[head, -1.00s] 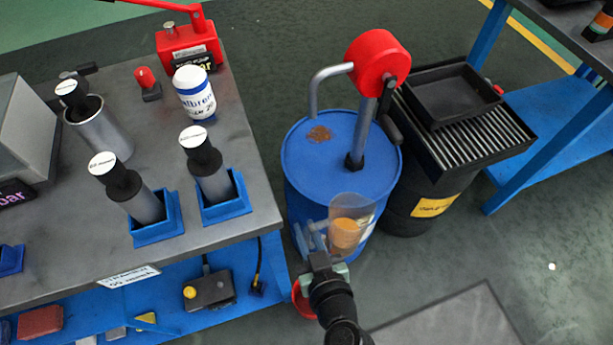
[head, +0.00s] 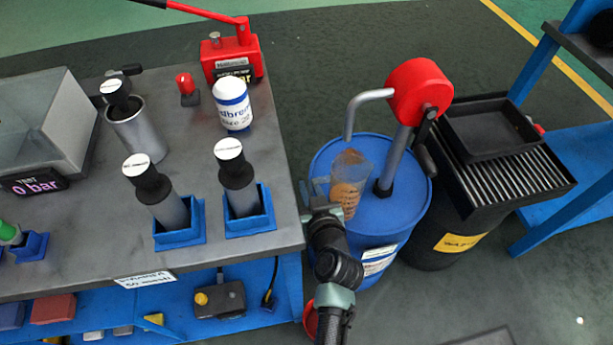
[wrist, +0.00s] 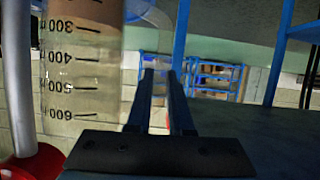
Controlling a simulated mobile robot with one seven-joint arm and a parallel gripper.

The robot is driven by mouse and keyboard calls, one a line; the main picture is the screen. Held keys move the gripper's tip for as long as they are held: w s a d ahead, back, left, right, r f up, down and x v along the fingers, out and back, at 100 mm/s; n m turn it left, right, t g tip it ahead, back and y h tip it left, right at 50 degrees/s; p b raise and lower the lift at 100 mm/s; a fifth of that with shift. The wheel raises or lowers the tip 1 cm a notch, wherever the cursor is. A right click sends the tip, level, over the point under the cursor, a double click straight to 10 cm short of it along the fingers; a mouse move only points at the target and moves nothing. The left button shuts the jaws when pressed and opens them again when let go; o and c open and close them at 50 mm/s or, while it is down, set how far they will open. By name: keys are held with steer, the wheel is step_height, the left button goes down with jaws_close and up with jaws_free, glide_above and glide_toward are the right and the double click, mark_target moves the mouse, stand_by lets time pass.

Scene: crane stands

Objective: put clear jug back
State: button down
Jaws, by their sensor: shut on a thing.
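The clear jug (head: 347,184) has orange-brown liquid in it and shows above the lid of the blue drum (head: 410,211), below the bent spout (head: 365,99) of the red-headed pump. I cannot tell if its base touches the lid. In the wrist view the jug (wrist: 82,70) fills the left side, with a printed scale and a clear handle. My gripper (head: 321,204) is at the jug's left side, shut on its handle. In the wrist view its two fingers (wrist: 163,78) are close together; the grip itself is partly hidden.
The grey workbench (head: 120,238) stands left of the drum, with two blue-based cylinders, a white bottle (head: 232,104) and a red hand pump (head: 232,56). A black drum with a grated tray (head: 517,155) stands right.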

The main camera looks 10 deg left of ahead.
steer(key=x, duration=0.4)
steer(key=shift+w+r+b, duration=0.1)
steer(key=shift+r+b, duration=0.05)
steer(key=shift+b, duration=0.15)
steer(key=c, duration=0.8)
jaws_free()
steer(key=shift+p+v, duration=0.5)
steer(key=shift+v, duration=3.25)
